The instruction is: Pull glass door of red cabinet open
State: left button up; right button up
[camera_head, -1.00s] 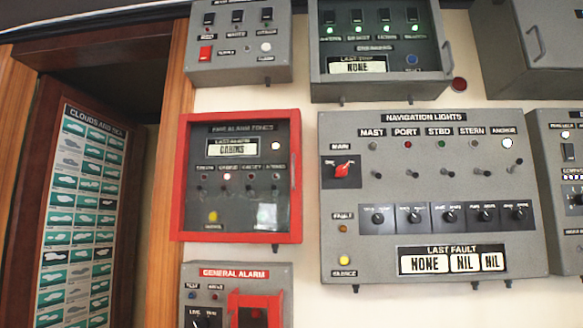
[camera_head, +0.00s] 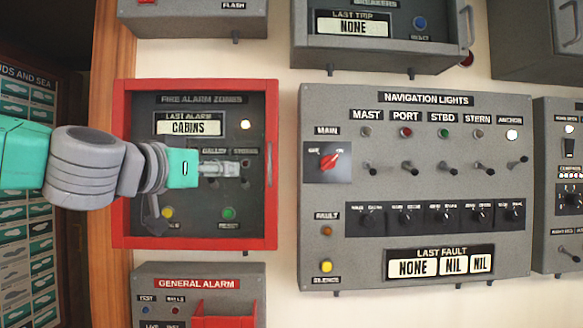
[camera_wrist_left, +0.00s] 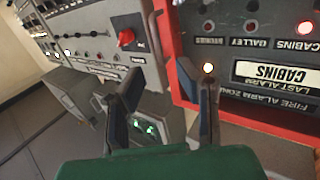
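The red cabinet (camera_head: 122,170) hangs on the wall left of centre in the head view. It has a red frame and a glass door (camera_head: 150,98) with FIRE ALARM ZONES controls visible behind it. The door looks shut. My left gripper (camera_head: 242,168) is in front of the glass, pointing right, near the door's right edge. In the left wrist view the left gripper (camera_wrist_left: 157,72) has its two fingers spread with nothing held between them. The cabinet's red edge (camera_wrist_left: 168,70) shows between and beyond the fingers. Contact with the door cannot be told. My right gripper is not in view.
The grey navigation lights panel (camera_head: 320,215) with levers sits right of the cabinet across a narrow strip of wall. The general alarm box (camera_head: 150,285) is just below. Other grey boxes (camera_head: 185,20) hang above. A wooden post (camera_head: 112,45) stands to the left.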

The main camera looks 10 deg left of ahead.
pick_arm(q)
jog(key=r, duration=0.1)
send_near(269, 164)
jog(key=d+x, duration=0.1)
jog(key=x, duration=0.3)
jog(key=w, duration=0.5)
jog(key=shift+w+d, duration=0.1)
jog(key=shift+w, duration=0.05)
jog(key=shift+w+f, duration=0.1)
jog(key=shift+w, duration=0.4)
jog(key=shift+d, duration=0.5)
jog(key=shift+c, duration=1)
grip_shut()
jog(key=shift+a, duration=0.35)
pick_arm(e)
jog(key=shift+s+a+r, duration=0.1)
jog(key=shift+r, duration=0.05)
